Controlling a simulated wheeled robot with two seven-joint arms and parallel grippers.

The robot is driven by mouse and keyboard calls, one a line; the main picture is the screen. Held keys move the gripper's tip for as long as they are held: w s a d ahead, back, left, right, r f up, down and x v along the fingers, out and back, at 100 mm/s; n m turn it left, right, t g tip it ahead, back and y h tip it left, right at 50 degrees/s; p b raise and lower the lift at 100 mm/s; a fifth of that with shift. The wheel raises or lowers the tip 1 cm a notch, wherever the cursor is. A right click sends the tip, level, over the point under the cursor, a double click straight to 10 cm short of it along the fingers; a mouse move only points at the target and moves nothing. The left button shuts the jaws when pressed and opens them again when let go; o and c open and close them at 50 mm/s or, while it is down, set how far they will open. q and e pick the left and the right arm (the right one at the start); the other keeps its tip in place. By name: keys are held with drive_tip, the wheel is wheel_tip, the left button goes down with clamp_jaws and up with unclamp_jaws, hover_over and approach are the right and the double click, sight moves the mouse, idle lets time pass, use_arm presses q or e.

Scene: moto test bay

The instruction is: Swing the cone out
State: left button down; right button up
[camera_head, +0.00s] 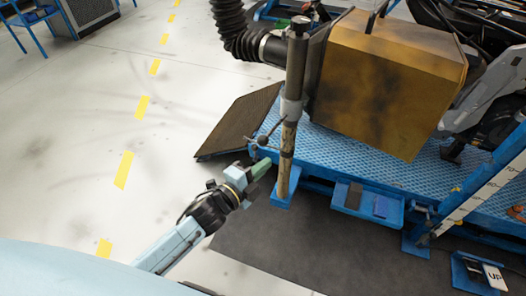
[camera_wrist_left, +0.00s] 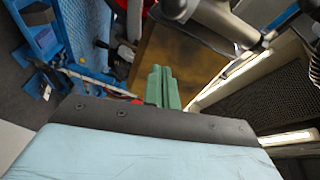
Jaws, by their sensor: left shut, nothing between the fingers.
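A large brown-gold hood (camera_head: 385,80), which looks like the cone, sits above the blue platform beside an upright post (camera_head: 287,150). A black corrugated hose (camera_head: 240,35) joins its left side. A collar (camera_head: 291,108) on the post carries a small dark-knobbed handle (camera_head: 264,139). My left gripper (camera_head: 261,167) has green fingers, closed and empty, just left of the post and below the handle; contact cannot be told. In the left wrist view the closed fingers (camera_wrist_left: 162,86) point towards a brown surface (camera_wrist_left: 165,50). My right gripper is not in view.
The blue platform (camera_head: 345,158) has a dark ramp (camera_head: 238,122) at its left end. A dark mat (camera_head: 300,240) lies in front. Part of a motorcycle (camera_head: 495,115) stands at the right. Pale floor (camera_head: 60,150) with yellow dashes is open at left.

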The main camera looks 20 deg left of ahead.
use_arm(q)
drive_tip(key=w+a+f, duration=0.1)
drive_tip(key=w, duration=0.5)
drive_tip(key=shift+a+b, duration=0.3)
drive_tip(key=shift+a, duration=0.1)
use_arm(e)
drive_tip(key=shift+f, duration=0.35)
use_arm(q)
drive_tip(key=shift+a, duration=0.1)
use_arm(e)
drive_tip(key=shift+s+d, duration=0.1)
